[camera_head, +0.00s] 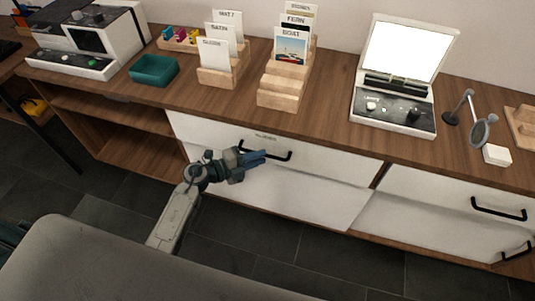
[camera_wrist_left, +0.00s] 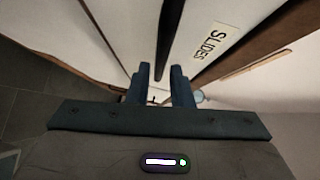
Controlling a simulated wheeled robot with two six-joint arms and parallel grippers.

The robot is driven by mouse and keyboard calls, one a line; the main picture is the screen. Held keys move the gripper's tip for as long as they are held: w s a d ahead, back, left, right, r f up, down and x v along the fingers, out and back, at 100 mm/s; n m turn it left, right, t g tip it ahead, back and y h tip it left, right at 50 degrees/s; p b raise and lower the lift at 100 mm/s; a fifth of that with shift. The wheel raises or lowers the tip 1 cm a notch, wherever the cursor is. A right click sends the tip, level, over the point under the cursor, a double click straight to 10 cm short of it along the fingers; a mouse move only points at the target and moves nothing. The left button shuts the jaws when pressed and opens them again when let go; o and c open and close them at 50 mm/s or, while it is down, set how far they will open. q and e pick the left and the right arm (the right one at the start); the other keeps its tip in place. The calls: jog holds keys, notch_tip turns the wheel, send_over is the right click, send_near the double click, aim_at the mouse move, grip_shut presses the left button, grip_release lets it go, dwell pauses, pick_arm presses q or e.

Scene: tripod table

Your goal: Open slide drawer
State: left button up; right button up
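The slide drawer is the upper white drawer (camera_head: 335,168) in the wooden cabinet, with a black bar handle (camera_head: 283,156) and a small label above it. It looks flush with the cabinet. In the left wrist view the label (camera_wrist_left: 215,42) reads SLIDES and the dark handle (camera_wrist_left: 173,30) runs down toward the fingers. My left gripper (camera_head: 262,157) is at the left part of the handle. Its two blue fingers (camera_wrist_left: 162,85) are apart, with the handle's near end lined up with the gap. Whether they reach around it is unclear. My right gripper is not in view.
The wooden countertop (camera_head: 335,85) holds card racks (camera_head: 285,85), a teal tray (camera_head: 153,70), a lit viewer (camera_head: 393,112) and a magnifier stand (camera_head: 480,132). Another white drawer with a black handle (camera_head: 498,209) is at right. A grey rounded surface (camera_head: 110,260) fills the lower left.

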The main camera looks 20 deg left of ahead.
pick_arm(q)
jog(key=shift+x, duration=1.7)
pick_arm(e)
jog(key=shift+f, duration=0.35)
pick_arm(q)
grip_shut()
jog(key=shift+s, duration=0.15)
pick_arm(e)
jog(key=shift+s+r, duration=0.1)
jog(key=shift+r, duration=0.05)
